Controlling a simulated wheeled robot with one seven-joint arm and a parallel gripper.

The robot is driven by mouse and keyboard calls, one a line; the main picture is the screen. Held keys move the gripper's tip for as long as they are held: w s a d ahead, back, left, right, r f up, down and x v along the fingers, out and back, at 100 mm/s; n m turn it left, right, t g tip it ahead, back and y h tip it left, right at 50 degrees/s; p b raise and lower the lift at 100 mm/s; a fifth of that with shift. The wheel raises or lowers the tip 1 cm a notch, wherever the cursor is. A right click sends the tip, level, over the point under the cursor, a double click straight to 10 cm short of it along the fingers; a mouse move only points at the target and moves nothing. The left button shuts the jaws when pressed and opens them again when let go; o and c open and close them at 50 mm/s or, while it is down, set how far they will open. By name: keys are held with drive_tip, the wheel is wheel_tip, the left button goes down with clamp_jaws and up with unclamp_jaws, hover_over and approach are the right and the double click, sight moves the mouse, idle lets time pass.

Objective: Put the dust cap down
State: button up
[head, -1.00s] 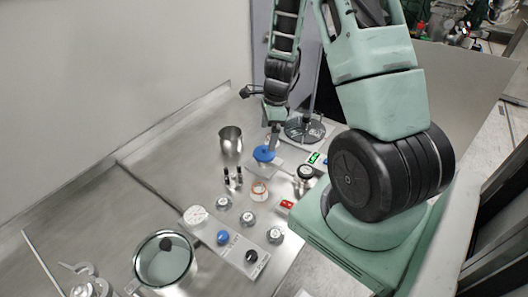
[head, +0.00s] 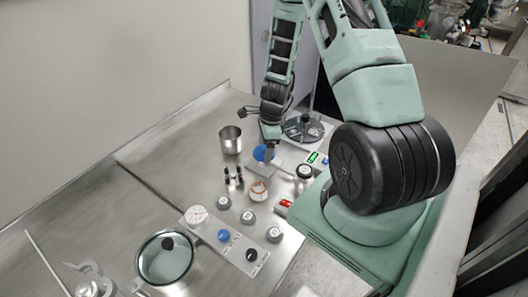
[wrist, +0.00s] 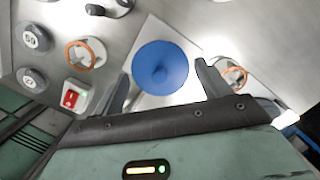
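The dust cap appears to be the blue round disc (wrist: 160,67) with a small raised centre, lying over a pale square plate (wrist: 148,32) in the wrist view. In the head view the blue cap (head: 261,153) is partly hidden by my gripper (head: 269,157). In the wrist view my gripper (wrist: 164,73) has its fingers spread wide, one on each side of the cap, with gaps showing between cap and fingers. The cap looks clear of both fingers. The height between fingertips and cap is hard to tell.
A steel beaker (head: 230,140) stands left of the gripper. A box with a green display (head: 312,157) is to the right. A panel (head: 228,240) and round glass-topped vessel (head: 165,262) lie in front.

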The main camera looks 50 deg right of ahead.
drive_tip(key=c, duration=0.6)
drive_tip(key=shift+c, duration=0.2)
